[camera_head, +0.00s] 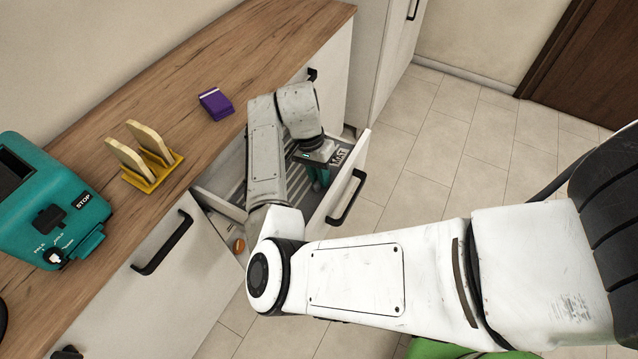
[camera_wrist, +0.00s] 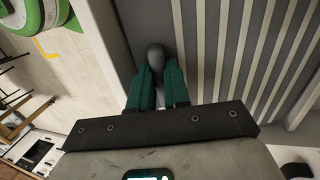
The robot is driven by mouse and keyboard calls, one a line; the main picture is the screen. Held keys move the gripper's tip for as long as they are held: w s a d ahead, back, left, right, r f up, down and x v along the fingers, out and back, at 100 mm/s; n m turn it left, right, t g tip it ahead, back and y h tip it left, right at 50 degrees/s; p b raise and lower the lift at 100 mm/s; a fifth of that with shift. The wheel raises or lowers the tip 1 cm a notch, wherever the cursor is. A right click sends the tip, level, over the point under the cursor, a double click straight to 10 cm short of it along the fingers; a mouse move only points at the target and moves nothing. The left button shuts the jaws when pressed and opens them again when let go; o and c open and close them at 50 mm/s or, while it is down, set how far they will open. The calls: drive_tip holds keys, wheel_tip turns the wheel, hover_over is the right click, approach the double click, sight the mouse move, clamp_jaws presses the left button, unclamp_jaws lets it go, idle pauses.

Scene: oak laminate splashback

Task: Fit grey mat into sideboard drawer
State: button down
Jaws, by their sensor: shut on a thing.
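The grey mat (camera_head: 229,181) has pale stripes and a MAT label at its far right end. It lies in or just over the open sideboard drawer (camera_head: 352,173), and my arm covers its middle. My gripper (camera_head: 318,184) is over the drawer near its front panel, with its teal fingers pointing down. In the wrist view the fingers (camera_wrist: 157,82) are shut on a grey rounded knob (camera_wrist: 155,56) beside the stripes of the mat (camera_wrist: 235,45). I cannot tell whether the mat rests fully on the drawer floor.
The wooden worktop (camera_head: 215,62) bears a purple box (camera_head: 215,104), a yellow rack (camera_head: 155,172) with two slices and a teal machine (camera_head: 45,200) marked STOP. A small orange round thing (camera_head: 239,246) shows near the drawer's near end. The tiled floor (camera_head: 440,150) to the right is clear.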

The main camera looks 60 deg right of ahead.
drive_tip(key=shift+f, duration=2)
drive_tip(key=shift+f, duration=0.2)
drive_tip(key=c, duration=1.1)
unclamp_jaws()
drive_tip(key=v, duration=1.2)
drive_tip(key=shift+r+b, duration=0.2)
drive_tip(key=shift+b, duration=0.2)
drive_tip(key=shift+d, duration=0.1)
